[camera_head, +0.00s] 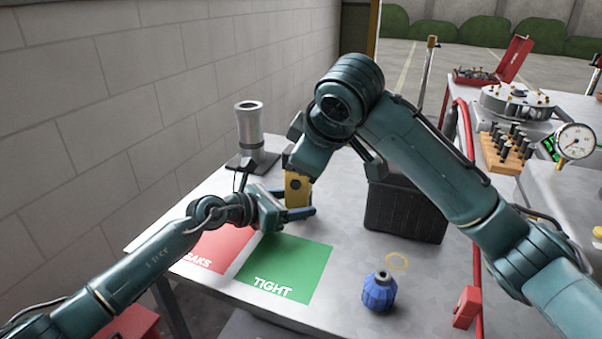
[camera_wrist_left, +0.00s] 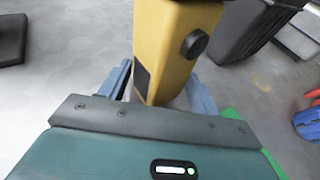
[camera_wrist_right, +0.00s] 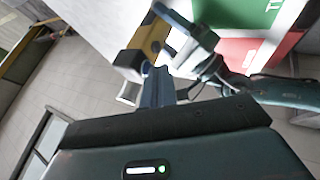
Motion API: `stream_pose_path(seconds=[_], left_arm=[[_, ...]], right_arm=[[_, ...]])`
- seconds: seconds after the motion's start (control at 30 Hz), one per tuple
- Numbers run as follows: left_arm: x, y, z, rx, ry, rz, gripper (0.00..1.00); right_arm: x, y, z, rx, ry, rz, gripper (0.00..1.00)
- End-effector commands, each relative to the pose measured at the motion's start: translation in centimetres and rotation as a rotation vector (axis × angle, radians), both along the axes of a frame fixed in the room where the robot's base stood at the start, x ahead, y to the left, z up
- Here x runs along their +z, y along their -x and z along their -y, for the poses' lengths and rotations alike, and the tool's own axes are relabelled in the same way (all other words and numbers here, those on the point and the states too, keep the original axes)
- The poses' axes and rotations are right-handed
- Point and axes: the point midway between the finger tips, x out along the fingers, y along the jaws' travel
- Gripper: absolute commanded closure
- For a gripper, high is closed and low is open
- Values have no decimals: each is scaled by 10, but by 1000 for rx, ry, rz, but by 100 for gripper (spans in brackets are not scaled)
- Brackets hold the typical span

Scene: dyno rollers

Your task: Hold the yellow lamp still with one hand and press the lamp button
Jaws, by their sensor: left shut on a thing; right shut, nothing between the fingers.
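The yellow lamp (camera_head: 297,188) stands upright on the grey table in the head view. In the left wrist view the lamp (camera_wrist_left: 172,50) has a dark round button (camera_wrist_left: 194,44) on one face. My left gripper (camera_head: 298,205) is shut on the lamp's lower part, one finger on each side. My right arm reaches over the lamp from the right and hides its top in the head view. In the right wrist view my right gripper (camera_wrist_right: 159,75) is shut and empty, its tips close to the lamp (camera_wrist_right: 150,38). Whether they touch it, I cannot tell.
A green mat (camera_head: 285,268) and a red mat (camera_head: 213,250) lie in front of the lamp. A grey metal cylinder on a base (camera_head: 249,130) stands behind left. A black box (camera_head: 405,208) stands right, a blue bottle (camera_head: 379,292) front right. A brick wall runs along the left.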

Motion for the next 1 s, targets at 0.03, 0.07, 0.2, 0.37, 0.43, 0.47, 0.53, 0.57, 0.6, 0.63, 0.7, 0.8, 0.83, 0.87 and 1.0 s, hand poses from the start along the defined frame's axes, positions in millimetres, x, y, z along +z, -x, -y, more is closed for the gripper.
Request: stream_pose_path(seconds=[0.03,0.07,0.2,0.37,0.43,0.47,0.53,0.57,0.6,0.63,0.7,0.8,0.83,0.87,1.0], left_arm=[[-3,0,-2,2,-5,-3,51],[-3,0,-2,2,-5,-3,51],[-3,-1,-2,3,-5,-3,51],[-3,-1,-2,4,-6,-2,51],[-3,-1,-2,4,-6,-3,51],[-3,-1,-2,4,-6,-3,51],[-3,-1,-2,4,-6,-3,51],[-3,-1,-3,4,-6,-3,51],[-3,-1,-3,4,-6,-3,51],[-3,-1,-3,4,-6,-3,51],[-3,-1,-3,4,-6,-3,51],[-3,-1,-3,4,-6,-3,51],[-3,-1,-2,4,-6,-3,51],[-3,-1,-2,4,-6,-3,51],[-3,-1,-2,4,-6,-3,51]], right_arm=[[5,3,1,2,1,2,100],[6,5,1,2,0,1,100],[10,8,3,1,0,-1,100],[10,8,3,1,0,-1,100],[10,8,2,1,0,-1,100],[10,8,2,1,0,-1,100],[12,14,0,6,1,-2,100],[13,19,-1,9,2,-3,100],[14,28,-4,14,3,-6,100],[15,34,-5,16,5,-9,100],[17,46,-7,19,9,-13,100],[18,55,-8,20,13,-18,100],[18,56,-8,20,13,-20,100],[17,56,-8,19,13,-20,100],[17,55,-8,19,13,-20,100]])
